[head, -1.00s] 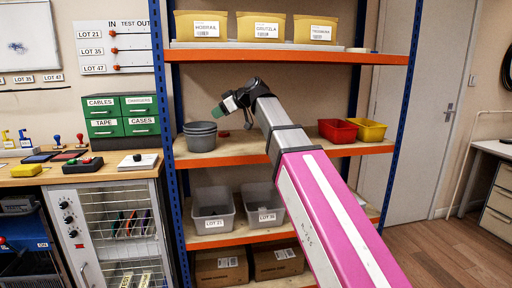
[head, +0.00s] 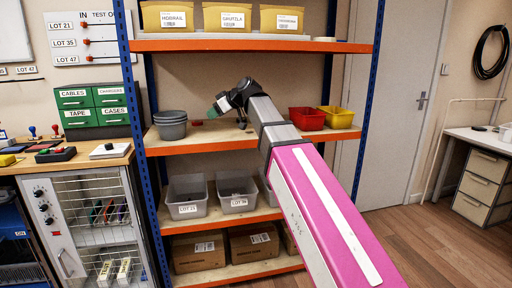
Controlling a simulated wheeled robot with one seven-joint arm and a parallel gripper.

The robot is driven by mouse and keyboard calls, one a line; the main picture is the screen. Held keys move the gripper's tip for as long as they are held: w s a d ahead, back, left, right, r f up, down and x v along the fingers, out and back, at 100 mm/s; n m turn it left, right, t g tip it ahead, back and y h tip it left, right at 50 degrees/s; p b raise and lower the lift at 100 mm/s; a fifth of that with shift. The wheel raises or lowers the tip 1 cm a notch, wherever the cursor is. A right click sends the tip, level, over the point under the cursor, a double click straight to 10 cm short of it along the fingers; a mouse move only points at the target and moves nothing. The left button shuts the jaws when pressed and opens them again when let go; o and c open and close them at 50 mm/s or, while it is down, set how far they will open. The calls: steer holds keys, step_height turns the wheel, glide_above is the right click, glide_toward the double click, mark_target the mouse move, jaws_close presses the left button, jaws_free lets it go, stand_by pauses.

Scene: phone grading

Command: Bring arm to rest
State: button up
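My arm, with a pink and white upper link, reaches from the lower right up toward the shelf unit in the head view. My gripper (head: 217,108) is at its far end, in front of the middle shelf (head: 205,140). It is small, dark with a greenish tip, and points left and down. It is above and to the right of a stack of grey bowls (head: 170,126). I cannot make out its fingers or whether they are open.
Red (head: 306,118) and yellow (head: 338,117) bins sit on the middle shelf, right of my arm. Grey bins (head: 187,198) stand below. A blue shelf post (head: 128,120) and the workbench (head: 75,158) are at left. Wooden floor (head: 440,250) lies open at right, before a desk (head: 480,145).

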steer(key=d+f+m+h, duration=0.2)
steer(key=d+f, duration=0.4)
steer(key=f, duration=0.4)
steer(key=s+d+f+m+g+h, duration=0.1)
steer(key=d+f+m+h, duration=0.3)
steer(key=f, duration=0.6)
steer(key=d+f+m+y, duration=0.1)
steer(key=d+f, duration=0.6)
steer(key=f, duration=0.3)
steer(key=s+d+f+m+g+h, duration=0.1)
steer(key=s+d+f+m+h, duration=0.1)
steer(key=s+d+f, duration=0.6)
steer(key=s+d+f+m+g+h, duration=0.2)
steer(key=s+d+f+m, duration=0.3)
steer(key=f, duration=0.9)
steer(key=s+d+h, duration=0.1)
steer(key=s+d, duration=0.2)
steer(key=d, duration=0.1)
steer(key=shift+d+f+g, duration=0.3)
steer(key=shift+d+f, duration=0.05)
